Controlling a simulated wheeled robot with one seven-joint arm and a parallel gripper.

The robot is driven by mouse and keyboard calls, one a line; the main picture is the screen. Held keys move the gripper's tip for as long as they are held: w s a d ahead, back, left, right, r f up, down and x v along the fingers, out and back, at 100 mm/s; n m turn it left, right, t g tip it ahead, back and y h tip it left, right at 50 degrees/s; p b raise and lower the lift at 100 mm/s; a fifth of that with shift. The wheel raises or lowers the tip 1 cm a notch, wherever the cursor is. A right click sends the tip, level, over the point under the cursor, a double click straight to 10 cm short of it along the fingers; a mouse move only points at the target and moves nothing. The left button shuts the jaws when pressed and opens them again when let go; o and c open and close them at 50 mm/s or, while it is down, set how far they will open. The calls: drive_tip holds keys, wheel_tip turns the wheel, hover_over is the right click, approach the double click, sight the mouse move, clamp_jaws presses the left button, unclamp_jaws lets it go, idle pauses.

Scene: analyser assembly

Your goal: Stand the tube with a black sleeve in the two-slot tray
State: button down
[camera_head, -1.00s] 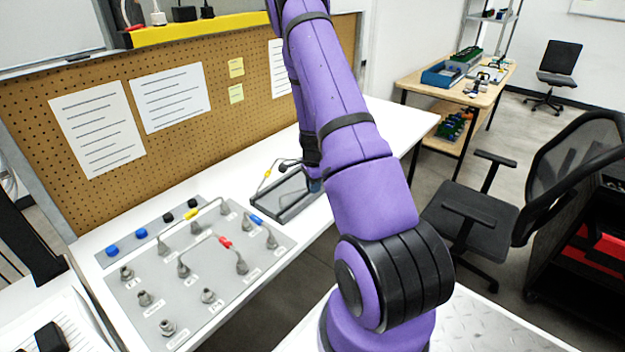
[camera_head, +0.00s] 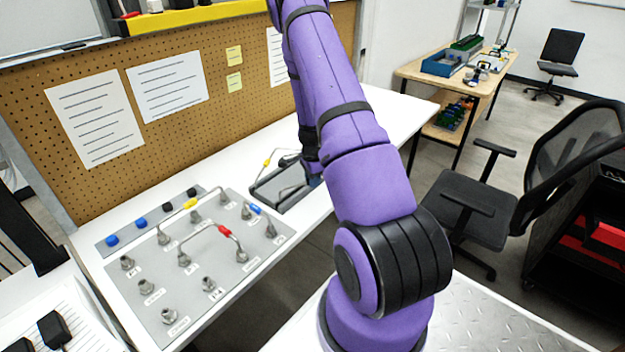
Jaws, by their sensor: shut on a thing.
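The two-slot tray (camera_head: 262,203) is a dark grey tray on the white bench, left of my arm; its right part is hidden behind my arm. A bent tube with a yellow sleeve (camera_head: 267,163) stands at its far left side. The tube with a black sleeve (camera_head: 289,160) shows only in part, as a dark piece over the tray beside my wrist. My gripper (camera_head: 314,180) is mostly hidden behind my purple arm, low at the tray's right side. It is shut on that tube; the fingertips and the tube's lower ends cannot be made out.
A grey panel (camera_head: 150,310) with metal fittings lies left of the tray. A pegboard (camera_head: 225,110) stands behind. An office chair (camera_head: 480,205) is at right.

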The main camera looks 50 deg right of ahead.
drive_tip(key=shift+f, duration=1.25)
idle(1.7)
drive_tip(key=c, duration=1)
unclamp_jaws()
drive_tip(key=shift+o, duration=0.2)
drive_tip(key=shift+r, duration=0.1)
wheel_tip(320, 180, up, 11)
drive_tip(key=shift+f, duration=0.2)
